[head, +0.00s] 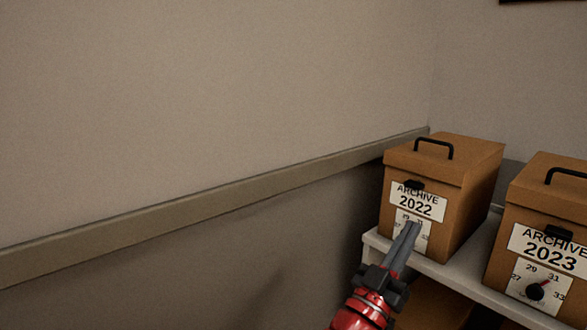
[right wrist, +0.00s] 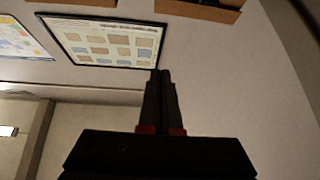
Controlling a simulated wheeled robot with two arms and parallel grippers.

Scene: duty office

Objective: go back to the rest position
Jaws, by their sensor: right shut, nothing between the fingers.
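My right gripper (head: 408,236) is in the lower right of the head view, with its red arm coming up from the bottom edge. Its fingers are together with nothing between them. In the head view they overlap the dial card of the box marked ARCHIVE 2022 (head: 462,190); I cannot tell whether they touch it. In the right wrist view the closed fingers (right wrist: 162,75) point up at a pale wall with a framed chart (right wrist: 105,40). My left gripper is out of view.
A second box, marked ARCHIVE 2023 (head: 550,205), stands to the right on the same white shelf (head: 440,272). Another brown box (head: 432,305) shows below the shelf. A wall rail (head: 200,212) runs along the left wall, and the space before that wall looks clear.

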